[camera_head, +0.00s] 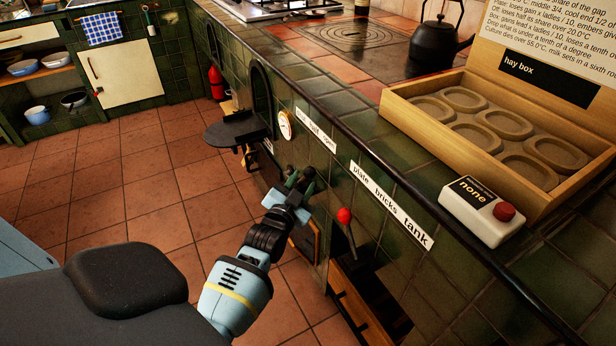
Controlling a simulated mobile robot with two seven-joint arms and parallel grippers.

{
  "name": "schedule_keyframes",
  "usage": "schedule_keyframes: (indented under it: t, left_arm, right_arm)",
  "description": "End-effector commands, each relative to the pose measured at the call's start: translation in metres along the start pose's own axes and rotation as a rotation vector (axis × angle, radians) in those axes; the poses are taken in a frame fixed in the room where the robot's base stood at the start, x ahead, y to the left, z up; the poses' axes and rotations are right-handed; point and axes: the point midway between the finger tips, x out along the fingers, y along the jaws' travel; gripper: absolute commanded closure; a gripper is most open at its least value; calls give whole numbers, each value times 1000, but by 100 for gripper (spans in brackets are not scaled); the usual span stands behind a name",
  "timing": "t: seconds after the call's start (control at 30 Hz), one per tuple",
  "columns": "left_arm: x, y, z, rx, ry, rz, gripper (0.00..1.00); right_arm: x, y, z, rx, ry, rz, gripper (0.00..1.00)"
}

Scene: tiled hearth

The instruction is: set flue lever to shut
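A white label (316,130) on the green-tiled hearth front seems to read "shut half open". No flue lever shows clearly below it; my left gripper (299,178) covers that part of the tiles. The gripper's dark fingertips point up toward the label from below, close to the tiles. Whether they hold anything is too small to tell. A lever with a red knob (345,216) stands to the right of the gripper, under a separate label (389,204) reading "plate bricks tank". My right gripper is out of view.
A dark shelf (236,131) and a round dial (285,125) are on the hearth front beyond the gripper. On top stand a wooden hay box (396,108), a white box with a red button (483,213) and a black kettle (434,42). Tiled floor lies open at left.

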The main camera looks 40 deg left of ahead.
Motion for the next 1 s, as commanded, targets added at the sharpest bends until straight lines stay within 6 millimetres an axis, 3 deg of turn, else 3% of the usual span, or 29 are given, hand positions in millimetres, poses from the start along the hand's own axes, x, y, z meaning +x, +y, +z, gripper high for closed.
schedule_keyframes:
  t: [0.23,0.63,0.9,1.0]
  left_arm:
    - [29,0,1,1,0,0,64]
    - [35,0,0,0,0,0,64]
    - [35,0,0,0,0,0,99]
    - [35,0,0,0,0,0,100]
  right_arm:
    - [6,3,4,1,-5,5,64]
    - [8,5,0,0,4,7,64]
    - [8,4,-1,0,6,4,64]
    - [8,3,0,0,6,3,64]
